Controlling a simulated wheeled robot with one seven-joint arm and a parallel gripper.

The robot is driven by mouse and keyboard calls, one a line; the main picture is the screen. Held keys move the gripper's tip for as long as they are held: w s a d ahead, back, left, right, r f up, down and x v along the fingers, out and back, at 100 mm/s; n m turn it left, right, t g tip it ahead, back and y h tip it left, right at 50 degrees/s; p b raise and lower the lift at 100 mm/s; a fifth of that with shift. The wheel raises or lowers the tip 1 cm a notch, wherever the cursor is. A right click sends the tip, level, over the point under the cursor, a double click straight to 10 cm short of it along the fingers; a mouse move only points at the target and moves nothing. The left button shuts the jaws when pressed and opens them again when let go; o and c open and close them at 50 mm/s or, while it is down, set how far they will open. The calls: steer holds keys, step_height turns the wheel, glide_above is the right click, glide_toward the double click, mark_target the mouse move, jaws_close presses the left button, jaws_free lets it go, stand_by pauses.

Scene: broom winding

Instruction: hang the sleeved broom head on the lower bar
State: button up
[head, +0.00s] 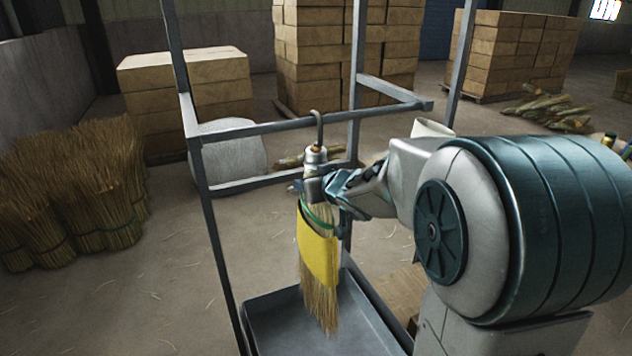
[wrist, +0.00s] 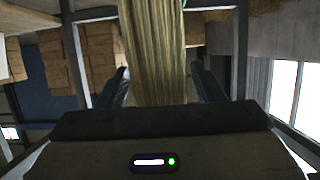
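The sleeved broom head (head: 319,255) hangs upright, bristles down, with a yellow sleeve around it and a green band above. A grey collar and a dark hook (head: 320,128) top it. The hook crosses the lower bar (head: 270,128) in the head view, its curved top just above the bar; I cannot tell whether it bears on it. My gripper (head: 318,188) is at the neck just below the collar, its fingers on either side, and looks closed on it. In the wrist view the bristles (wrist: 155,55) fill most of the space between the fingers; the hook is hidden.
The grey metal frame (head: 208,215) stands around the broom head, with a grey tray (head: 290,325) beneath. Bundles of broom straw (head: 85,185) stand at the left. Stacked cartons (head: 190,95) are behind the frame.

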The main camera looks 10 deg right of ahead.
steer(key=shift+f, duration=0.1)
steer(key=s+d+r+m+g+h+p, duration=0.1)
steer(key=s+d+r+h+p, duration=0.15)
steer(key=s, duration=0.45)
steer(key=s+d+r+m+h+p, duration=0.1)
steer(key=s+d+r+p, duration=0.2)
steer(key=s, duration=0.5)
steer(key=s+a+f+g, duration=0.2)
steer(key=s+g, duration=0.1)
steer(key=s, duration=0.2)
steer(key=s+a+f+g, duration=0.1)
steer(key=s+f+g, duration=0.1)
steer(key=s, duration=0.4)
steer(key=s+a+f+g+b, duration=0.1)
steer(key=s+a+f+g, duration=0.1)
steer(key=s+f+g, duration=0.1)
steer(key=shift+s+a+g+y, duration=0.3)
steer(key=shift+s+g+y, duration=0.2)
steer(key=shift+s, duration=0.65)
stand_by(0.5)
